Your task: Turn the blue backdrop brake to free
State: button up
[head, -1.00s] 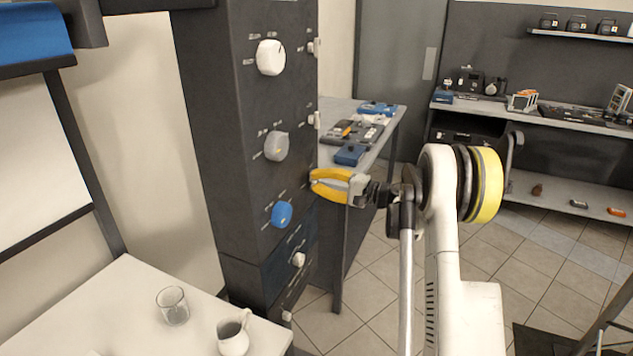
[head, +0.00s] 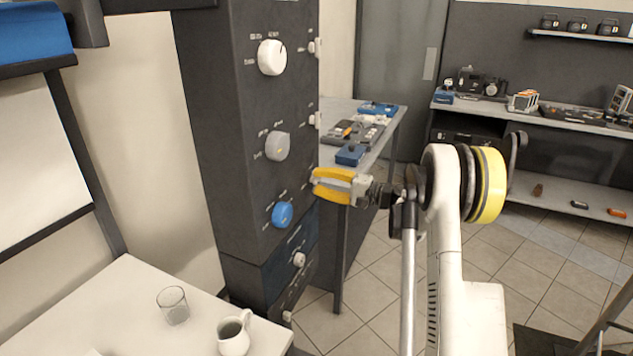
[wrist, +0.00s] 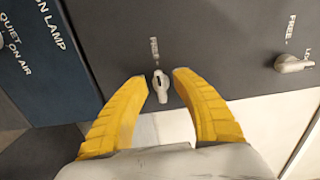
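On the side face of the dark column (head: 215,130), a small white lever knob (wrist: 161,86) sits beside a printed word that looks like FREE. I take it as the blue backdrop brake, as it is level with the row of the blue dial (head: 282,215); no name shows beside it. My gripper (wrist: 161,78) is open, with one yellow finger on each side of this knob and a gap on both sides. In the head view my gripper (head: 315,181) is at the column's right edge, and its fingers mostly hide the knob.
Another side lever (wrist: 292,64), marked FREE and LOCK, is to the right in the wrist view. A white dial (head: 272,57) and a grey dial (head: 277,146) are on the column's front. A white table (head: 110,310) with a glass (head: 173,305) and a jug (head: 234,335) stands front left.

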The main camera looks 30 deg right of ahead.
aim_at(283, 211)
jog(key=v, duration=1.1)
jog(key=shift+s, duration=0.15)
jog(key=shift+d, duration=0.1)
jog(key=s+a+r+n+g+h, duration=0.1)
jog(key=s+a+g, duration=0.1)
jog(key=a, duration=0.5)
jog(key=s+a+r+n+g+h, duration=0.1)
jog(key=a+r+g, duration=0.1)
jog(key=a, duration=0.5)
jog(key=s+a+r+n+g+h, duration=0.1)
jog(key=s+a, duration=0.1)
jog(key=a, duration=0.5)
jog(key=shift+s+a+r+g+h, duration=0.2)
jog(key=shift+s+r+g+h, duration=0.1)
jog(key=shift+g, duration=0.1)
jog(key=s+a+f+n+h, duration=0.2)
jog(key=s+a+n+h, duration=0.1)
jog(key=s, duration=0.8)
jog(key=s+a+f+n+g+h, duration=0.1)
jog(key=s+a+n+h, duration=0.3)
jog(key=s, duration=0.8)
jog(key=shift+s+f, duration=0.3)
jog(key=shift+f, duration=0.3)
